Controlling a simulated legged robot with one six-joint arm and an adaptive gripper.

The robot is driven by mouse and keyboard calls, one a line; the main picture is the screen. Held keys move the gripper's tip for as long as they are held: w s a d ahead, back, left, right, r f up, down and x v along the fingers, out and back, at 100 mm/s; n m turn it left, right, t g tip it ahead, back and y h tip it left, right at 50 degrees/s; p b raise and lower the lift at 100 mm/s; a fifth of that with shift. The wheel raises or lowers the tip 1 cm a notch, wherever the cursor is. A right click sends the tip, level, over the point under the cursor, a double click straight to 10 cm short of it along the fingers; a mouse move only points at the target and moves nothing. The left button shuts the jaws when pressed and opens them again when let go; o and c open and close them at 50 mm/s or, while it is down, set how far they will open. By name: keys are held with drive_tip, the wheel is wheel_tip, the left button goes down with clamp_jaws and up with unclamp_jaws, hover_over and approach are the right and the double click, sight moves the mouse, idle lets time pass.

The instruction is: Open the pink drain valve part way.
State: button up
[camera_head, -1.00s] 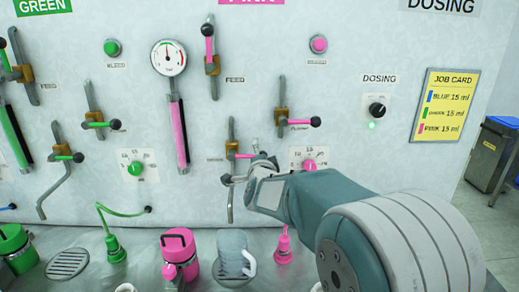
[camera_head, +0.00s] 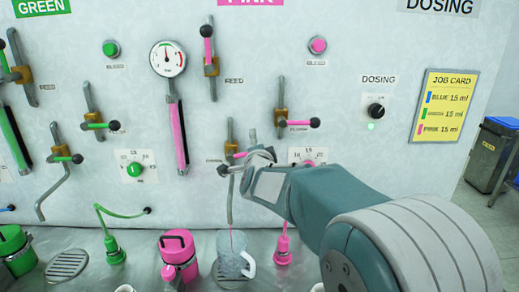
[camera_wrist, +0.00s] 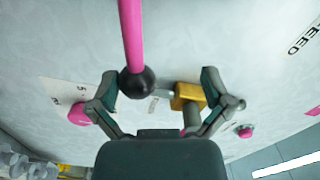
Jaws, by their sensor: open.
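The pink drain valve has a brass body (camera_head: 230,133) on the panel. Its short pink lever (camera_head: 238,155) is partly hidden by my gripper (camera_head: 238,168). In the wrist view the lever (camera_wrist: 130,35) comes in from the top and ends in a black ball (camera_wrist: 137,82), between the open fingers of my gripper (camera_wrist: 160,85). The ball lies nearer the left finger; I cannot tell whether they touch. The drain pipe (camera_head: 230,205) hangs below the valve.
A flush valve (camera_head: 280,119) with a pink lever is close right of my gripper, with a pink dial (camera_head: 308,162) below it. A pressure gauge (camera_head: 168,58) and feed valve (camera_head: 211,63) are above. A pink canister (camera_head: 177,257) stands left of the jug.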

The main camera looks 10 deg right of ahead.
drive_tip(key=shift+w+a+r, duration=0.1)
drive_tip(key=shift+a+r, duration=0.25)
drive_tip(key=shift+r, duration=0.25)
drive_tip(key=shift+a+r, duration=0.35)
drive_tip(key=shift+r, duration=0.2)
drive_tip(key=shift+a+r, duration=0.1)
drive_tip(key=shift+r, duration=0.05)
drive_tip(key=shift+w+a+r, duration=0.1)
drive_tip(key=shift+a+r, duration=0.15)
drive_tip(key=shift+r, duration=0.2)
drive_tip(key=shift+f, duration=0.1)
drive_tip(key=shift+d+f, duration=0.25)
drive_tip(key=shift+f, duration=0.35)
drive_tip(key=s+a, duration=0.1)
drive_tip(key=s, duration=0.8)
drive_tip(key=shift+a, duration=0.4)
